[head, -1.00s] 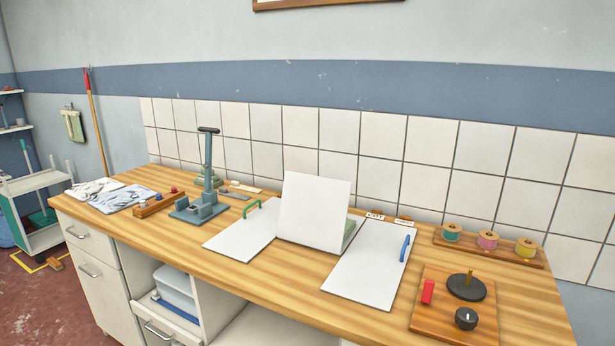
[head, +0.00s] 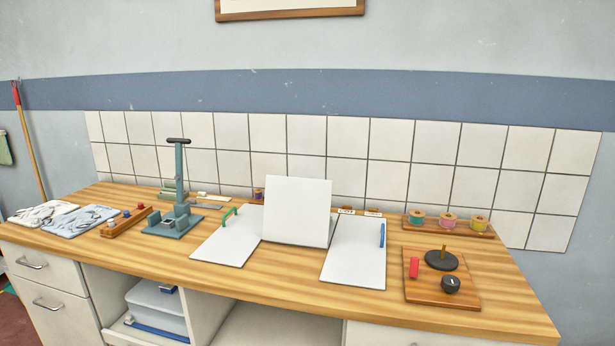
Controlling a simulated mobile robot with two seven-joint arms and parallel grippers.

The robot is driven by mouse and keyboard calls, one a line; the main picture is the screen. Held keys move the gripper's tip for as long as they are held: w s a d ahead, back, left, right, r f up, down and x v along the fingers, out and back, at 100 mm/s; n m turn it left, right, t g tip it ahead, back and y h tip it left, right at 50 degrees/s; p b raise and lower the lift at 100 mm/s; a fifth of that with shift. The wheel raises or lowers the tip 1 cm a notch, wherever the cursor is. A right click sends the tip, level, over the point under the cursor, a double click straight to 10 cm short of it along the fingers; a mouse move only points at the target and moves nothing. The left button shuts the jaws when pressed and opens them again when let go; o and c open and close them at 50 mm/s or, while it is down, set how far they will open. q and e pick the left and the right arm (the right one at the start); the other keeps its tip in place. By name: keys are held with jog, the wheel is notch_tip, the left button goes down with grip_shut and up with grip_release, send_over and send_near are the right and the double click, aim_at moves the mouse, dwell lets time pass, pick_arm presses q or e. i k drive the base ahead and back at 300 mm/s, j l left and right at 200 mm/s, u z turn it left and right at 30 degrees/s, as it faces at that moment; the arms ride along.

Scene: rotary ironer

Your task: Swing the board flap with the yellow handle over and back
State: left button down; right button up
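A white folding board lies on the wooden worktop. Its left flap (head: 222,246) lies flat and carries a green handle (head: 229,216). Its right flap (head: 355,262) lies flat and carries a blue handle (head: 382,235). Between them a white middle panel (head: 297,210) stands up, tilted back, with its plain face towards me. No yellow handle shows; the back of the standing panel is hidden. Neither of my grippers is in view.
Left of the board stand a blue-grey lever press (head: 178,200), a wooden block with knobs (head: 126,222) and folded cloths (head: 77,220). On the right are a wooden control board (head: 440,289) and thread spools (head: 448,222). The front worktop strip is clear.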

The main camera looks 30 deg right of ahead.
aim_at(297, 210)
jog(key=j+z, duration=0.1)
jog(key=z, duration=0.7)
jog(key=j+z, duration=0.1)
jog(key=z, duration=0.3)
